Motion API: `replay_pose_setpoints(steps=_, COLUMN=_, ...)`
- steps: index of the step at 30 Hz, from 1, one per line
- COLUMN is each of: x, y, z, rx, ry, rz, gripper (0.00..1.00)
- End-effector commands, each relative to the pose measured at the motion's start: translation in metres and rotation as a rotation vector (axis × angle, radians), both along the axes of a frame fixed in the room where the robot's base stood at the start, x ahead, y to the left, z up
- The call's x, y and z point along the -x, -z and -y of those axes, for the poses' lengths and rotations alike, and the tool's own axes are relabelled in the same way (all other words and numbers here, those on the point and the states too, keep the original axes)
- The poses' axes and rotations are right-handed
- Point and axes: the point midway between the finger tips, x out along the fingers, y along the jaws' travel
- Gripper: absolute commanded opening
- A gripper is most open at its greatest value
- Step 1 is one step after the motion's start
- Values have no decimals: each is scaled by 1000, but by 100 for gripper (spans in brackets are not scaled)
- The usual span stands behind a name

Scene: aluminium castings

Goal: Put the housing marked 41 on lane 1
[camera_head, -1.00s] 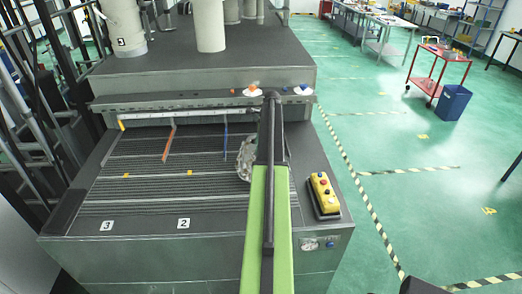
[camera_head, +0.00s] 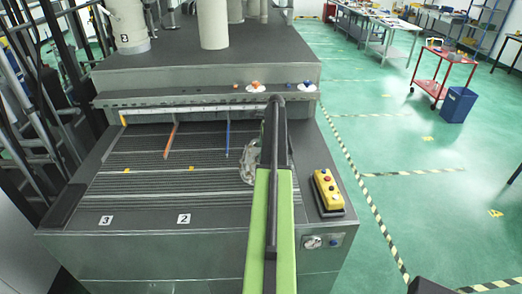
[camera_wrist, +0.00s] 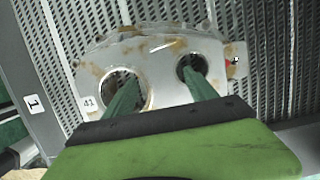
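The silvery housing (camera_wrist: 158,62), with brown stains and a tag reading 41 (camera_wrist: 90,103), lies below my gripper in the wrist view. It has two round openings. The green fingers of my gripper (camera_wrist: 160,90) are spread apart, one at each opening, with their tips reaching into them. Whether they press on the metal between is not visible. Behind the housing is the ribbed lane surface, with a tag reading 1 (camera_wrist: 35,103) at left. In the head view the housing (camera_head: 252,165) shows right of the blue divider (camera_head: 227,140), partly behind my arm; the gap beneath is not visible.
An orange divider (camera_head: 170,140) stands further left, with tags 2 (camera_head: 184,218) and 3 (camera_head: 106,220) along the front edge. A yellow button box (camera_head: 327,190) sits at right. The lanes left of the blue divider are empty.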

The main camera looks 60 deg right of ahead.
Motion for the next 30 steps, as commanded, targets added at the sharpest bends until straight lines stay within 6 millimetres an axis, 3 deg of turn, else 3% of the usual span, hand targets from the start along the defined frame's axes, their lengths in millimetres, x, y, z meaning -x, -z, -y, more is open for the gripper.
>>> replay_pose_setpoints(steps=10, x=0, y=-5, z=0, rx=0, ry=-1, rz=0, gripper=65)
replay_pose_setpoints(steps=22, x=11, y=-68, z=8, rx=-1, ry=-1, rz=0, gripper=65)
replay_pose_setpoints(steps=30, x=14, y=-74, z=10, rx=0, ry=-2, rz=0, gripper=65)
